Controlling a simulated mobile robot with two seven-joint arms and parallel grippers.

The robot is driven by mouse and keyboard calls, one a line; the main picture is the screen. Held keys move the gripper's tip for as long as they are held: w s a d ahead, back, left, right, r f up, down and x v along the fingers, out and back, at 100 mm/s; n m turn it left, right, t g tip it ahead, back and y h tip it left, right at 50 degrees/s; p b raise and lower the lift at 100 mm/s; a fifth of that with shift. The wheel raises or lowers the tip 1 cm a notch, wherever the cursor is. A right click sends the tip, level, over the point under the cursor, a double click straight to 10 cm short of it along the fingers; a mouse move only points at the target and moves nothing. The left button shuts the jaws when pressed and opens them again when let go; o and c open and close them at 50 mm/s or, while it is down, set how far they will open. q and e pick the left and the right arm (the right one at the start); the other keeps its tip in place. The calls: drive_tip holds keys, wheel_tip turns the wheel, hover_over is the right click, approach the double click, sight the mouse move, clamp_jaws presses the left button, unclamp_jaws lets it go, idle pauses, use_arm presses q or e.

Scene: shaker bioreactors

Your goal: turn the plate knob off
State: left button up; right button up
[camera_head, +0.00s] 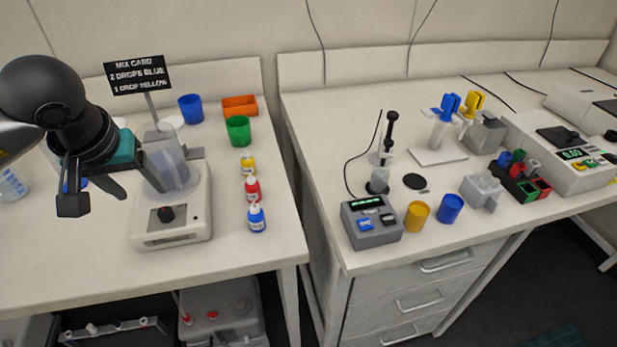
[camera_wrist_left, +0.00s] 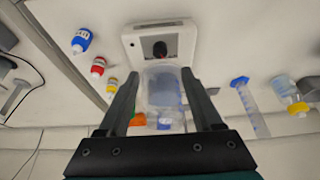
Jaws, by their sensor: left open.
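The hot plate (camera_head: 172,234) is a white box on the left table, and it also shows upside down in the left wrist view (camera_wrist_left: 138,44). A clear beaker (camera_head: 172,178) stands on the plate top. My left gripper (camera_head: 112,186) is open and appears empty, above and left of the plate. In the left wrist view the beaker (camera_wrist_left: 163,94) shows between its fingers, with the knob beyond their tips. My right gripper is out of view.
Yellow (camera_head: 248,164), red (camera_head: 252,189) and blue (camera_head: 256,218) dropper bottles stand right of the plate. A black sign (camera_head: 138,75) stands behind it. Blue (camera_head: 190,108) and green (camera_head: 238,130) cups and an orange tray (camera_head: 240,106) are behind. The table's front strip is clear.

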use_arm(q)
drive_tip(key=s+d+r+n+g+h, duration=0.1)
drive_tip(key=s+d+r+h, duration=0.1)
drive_tip(key=d+h, duration=0.3)
drive_tip(key=s+d+r+n+h, duration=0.2)
drive_tip(key=d+h, duration=0.3)
drive_tip(key=d, duration=0.7)
drive_tip(key=s+d+r+n+g+h, duration=0.1)
drive_tip(key=s+d+r+n+h, duration=0.1)
drive_tip(key=d, duration=0.7)
drive_tip(key=shift+s+d+r+g+h, duration=0.15)
drive_tip(key=shift+s+r+g+h, duration=0.15)
drive_tip(key=shift+s+r+h, duration=0.75)
drive_tip(key=shift+f+h, duration=0.25)
drive_tip(key=shift+h, duration=0.1)
